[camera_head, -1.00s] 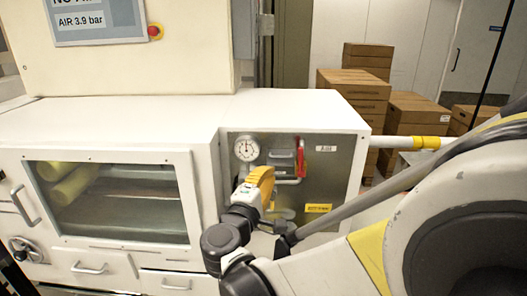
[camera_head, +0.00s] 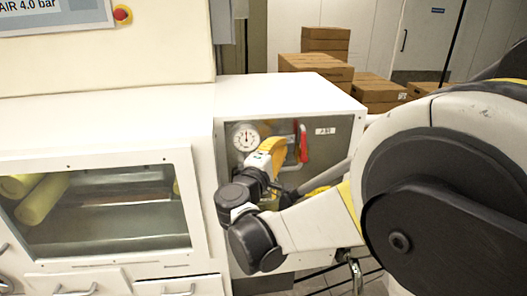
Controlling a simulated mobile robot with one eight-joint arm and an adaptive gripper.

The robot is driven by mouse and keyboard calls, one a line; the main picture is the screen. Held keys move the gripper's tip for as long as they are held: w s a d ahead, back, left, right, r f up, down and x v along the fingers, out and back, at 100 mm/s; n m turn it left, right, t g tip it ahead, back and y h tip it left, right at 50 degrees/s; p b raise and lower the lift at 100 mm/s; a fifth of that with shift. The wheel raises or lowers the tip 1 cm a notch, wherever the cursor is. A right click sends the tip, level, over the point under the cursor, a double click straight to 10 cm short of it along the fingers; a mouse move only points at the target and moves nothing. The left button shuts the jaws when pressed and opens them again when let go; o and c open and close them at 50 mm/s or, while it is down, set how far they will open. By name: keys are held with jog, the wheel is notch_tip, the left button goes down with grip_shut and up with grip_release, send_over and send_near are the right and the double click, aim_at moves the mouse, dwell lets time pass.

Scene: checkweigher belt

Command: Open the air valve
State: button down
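The air valve's red handle (camera_head: 302,145) stands roughly upright on the grey panel (camera_head: 343,148) in the recess of the white cabinet. A round pressure gauge (camera_head: 245,137) is to its left. My gripper (camera_head: 277,150), with yellow parts, is in front of the panel, between the gauge and the red handle. Its fingers are hidden behind its own body, so I cannot tell whether they are open or touch the handle. The valve body and pipework are mostly hidden behind my gripper. The screen (camera_head: 55,14) at the top left reads "AIR 4.0 bar".
A red stop button (camera_head: 122,14) is beside the screen. A windowed door (camera_head: 105,205) with yellow rolls inside is to the left. Cardboard boxes (camera_head: 326,66) are stacked behind the cabinet. My arm covers the right side. The cabinet top is clear.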

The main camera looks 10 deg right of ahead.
aim_at(294, 142)
jog(key=d, duration=0.3)
jog(key=shift+w+d+r, duration=0.15)
jog(key=shift+w, duration=0.05)
jog(key=shift+w+d, duration=0.15)
jog(key=shift+d+r+m+g+p, duration=0.15)
jog(key=shift+d+m+p, duration=0.15)
jog(key=shift+d, duration=0.1)
jog(key=shift+d+r+m+g+p, duration=0.1)
jog(key=shift+d+m+g+p, duration=0.1)
jog(key=shift+d+m, duration=0.15)
